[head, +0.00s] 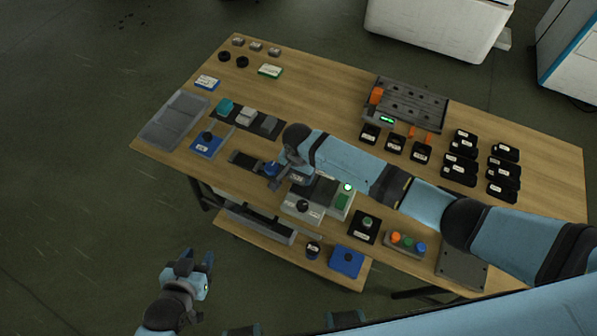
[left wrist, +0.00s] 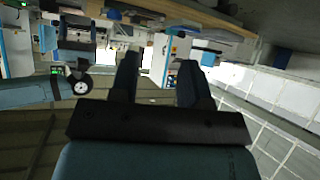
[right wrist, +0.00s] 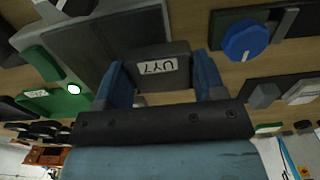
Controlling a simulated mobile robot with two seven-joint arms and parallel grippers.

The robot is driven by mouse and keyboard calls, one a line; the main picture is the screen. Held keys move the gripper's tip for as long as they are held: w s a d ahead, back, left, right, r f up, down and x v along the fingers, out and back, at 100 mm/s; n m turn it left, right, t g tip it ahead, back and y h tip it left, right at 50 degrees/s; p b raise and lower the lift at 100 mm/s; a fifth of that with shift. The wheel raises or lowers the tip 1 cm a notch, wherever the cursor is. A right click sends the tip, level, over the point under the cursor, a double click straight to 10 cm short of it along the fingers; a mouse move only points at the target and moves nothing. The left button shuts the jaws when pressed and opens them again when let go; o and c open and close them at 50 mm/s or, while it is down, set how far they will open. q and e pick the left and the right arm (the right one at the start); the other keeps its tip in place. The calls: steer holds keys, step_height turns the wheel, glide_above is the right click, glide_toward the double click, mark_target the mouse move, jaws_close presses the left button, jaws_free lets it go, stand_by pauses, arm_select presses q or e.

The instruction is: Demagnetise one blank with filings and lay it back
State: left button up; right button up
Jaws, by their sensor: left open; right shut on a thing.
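My right gripper (right wrist: 165,85) is shut on a dark grey block (right wrist: 150,62) with a white label, seen between its blue fingers. The block is close over or on a flat dark plate (right wrist: 90,45); I cannot tell whether they touch. In the head view the dark plate (head: 319,190) sits beside a green box (head: 343,198) with a lit lamp. The right gripper (head: 283,178) is at the plate's left, its load mostly hidden by the arm. My left gripper (head: 201,262) is open and empty, off the table's front-left; its fingers show in the left wrist view (left wrist: 158,80).
A blue knob (right wrist: 245,42) is next to the right gripper. A grey tray (head: 172,120) lies at the left table end. A dark slotted rack (head: 410,100) and several black boxes (head: 460,155) stand right. A lower shelf (head: 300,262) juts out in front. My right arm crosses the table.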

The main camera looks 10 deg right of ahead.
step_height(320, 180, up, 2)
steer(key=shift+p, duration=0.8)
step_height(320, 180, up, 3)
steer(key=p, duration=0.3)
steer(key=shift+r+p, duration=0.3)
steer(key=shift+r, duration=0.75)
arm_select(q)
steer(key=shift+n, duration=0.3)
steer(key=r, duration=0.2)
steer(key=a+r, duration=0.1)
steer(key=r, duration=0.1)
steer(key=shift+w+r, duration=0.15)
steer(key=shift+r, duration=0.15)
steer(key=shift+d+r, duration=0.1)
steer(key=shift+s, duration=0.25)
